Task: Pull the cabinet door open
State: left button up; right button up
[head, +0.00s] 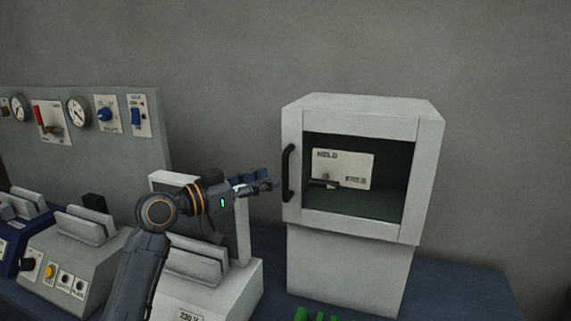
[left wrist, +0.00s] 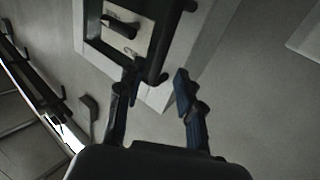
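The white cabinet (head: 363,104) stands on a pale pedestal at right of centre in the head view. Its front has a pale frame around a dark window, and the door looks shut. A black upright bar handle (head: 289,173) is on the left side of the front. My left gripper (head: 268,181) is just left of the handle, fingers pointing at it. In the left wrist view the gripper (left wrist: 157,86) is open, with the dark handle (left wrist: 168,40) reaching down between and ahead of its fingertips. Contact cannot be told. My right gripper is not in view.
Through the window a pale labelled plate (head: 343,169) with a dark lever shows. Left of the cabinet stand a grey panel with gauges (head: 78,111) and several consoles (head: 75,262) on the blue bench (head: 462,290). A green object (head: 316,315) lies below. The right side is clear.

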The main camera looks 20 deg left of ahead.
aim_at(283, 174)
pick_arm(q)
jog(key=p+x, duration=0.2)
jog(key=x, duration=0.4)
jog(key=shift+w+d, duration=0.15)
jog(key=shift+c, duration=0.2)
grip_shut()
